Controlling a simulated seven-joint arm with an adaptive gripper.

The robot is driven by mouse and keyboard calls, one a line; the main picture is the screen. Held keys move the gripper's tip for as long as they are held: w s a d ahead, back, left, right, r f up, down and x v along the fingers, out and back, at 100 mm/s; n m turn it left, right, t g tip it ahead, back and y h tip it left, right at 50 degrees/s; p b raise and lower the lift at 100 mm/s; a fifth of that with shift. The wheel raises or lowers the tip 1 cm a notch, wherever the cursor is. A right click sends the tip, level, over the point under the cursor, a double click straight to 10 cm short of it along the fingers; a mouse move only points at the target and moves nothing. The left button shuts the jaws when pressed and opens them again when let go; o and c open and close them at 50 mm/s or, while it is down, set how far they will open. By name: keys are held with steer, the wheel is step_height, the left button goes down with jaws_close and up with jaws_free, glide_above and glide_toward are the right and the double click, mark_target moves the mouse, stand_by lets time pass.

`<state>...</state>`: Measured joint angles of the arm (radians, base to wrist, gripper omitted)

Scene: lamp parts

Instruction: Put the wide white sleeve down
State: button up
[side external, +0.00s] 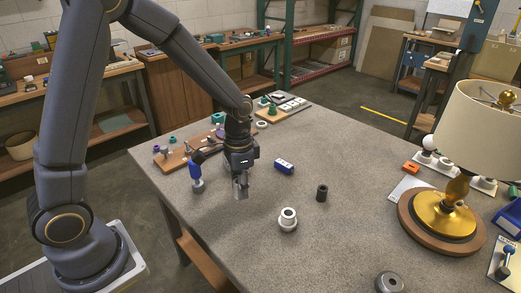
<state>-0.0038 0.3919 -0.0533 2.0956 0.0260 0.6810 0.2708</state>
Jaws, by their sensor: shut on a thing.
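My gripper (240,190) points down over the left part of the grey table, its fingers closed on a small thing. The fingers largely hide that thing, and I cannot make out what it is. A white round piece (288,219) with a wide lower part, a narrower top and a dark opening stands upright on the table. It is to the right of my gripper and nearer the camera, apart from it. It looks like a wide white sleeve, but I cannot be sure it is the task's one.
A blue-topped piece (195,176) is close on the gripper's left. A wooden board of parts (175,160) lies behind. A brass lamp (444,207) stands right.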

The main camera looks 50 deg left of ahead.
steer(key=s+a+r+n, duration=0.1)
steer(key=s+a, duration=0.1)
steer(key=s, duration=0.5)
steer(key=s+a+n, duration=0.1)
steer(key=s+a, duration=0.2)
steer(key=s, duration=0.3)
glide_above(230, 210)
steer(key=f, duration=0.9)
steer(key=shift+s+d, duration=0.1)
steer(key=shift+s, duration=0.2)
steer(key=shift+w+f, duration=0.15)
steer(key=shift+f, duration=0.75)
steer(key=shift+w+f, duration=0.1)
steer(key=shift+f, duration=0.75)
steer(key=shift+f, duration=0.15)
steer(key=o, duration=1)
steer(key=shift+o, duration=0.2)
